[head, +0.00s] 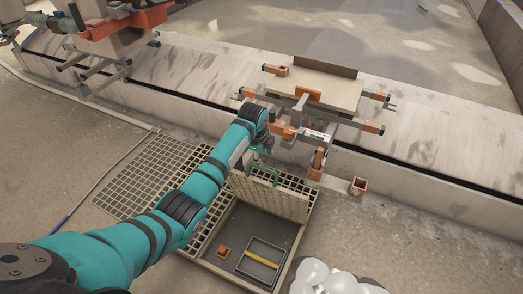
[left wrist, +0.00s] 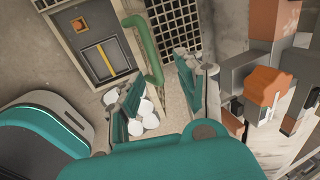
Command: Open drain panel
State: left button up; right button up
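The drain panel (head: 270,195), a pale slab with a grid edge, stands raised and tilted beside an open pit (head: 238,225). A green handle (head: 265,170) is at its top edge, and it also shows in the left wrist view (left wrist: 152,50). My left gripper (head: 254,158) is at this handle, partly hidden by my arm. In the left wrist view its two teal fingers (left wrist: 158,92) are spread apart, with the handle's lower end between or just beyond them. I cannot tell whether they touch it. My right gripper is in neither view.
The pit holds an orange block (head: 223,252) and a grey tray (head: 248,270) with a yellow bar. A grid grate (head: 150,175) lies to the left. White rounded objects (head: 325,280) are at the front. An orange and grey frame (head: 312,100) stands close behind the panel.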

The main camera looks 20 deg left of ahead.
pick_arm(q)
jog(key=shift+v, duration=1.45)
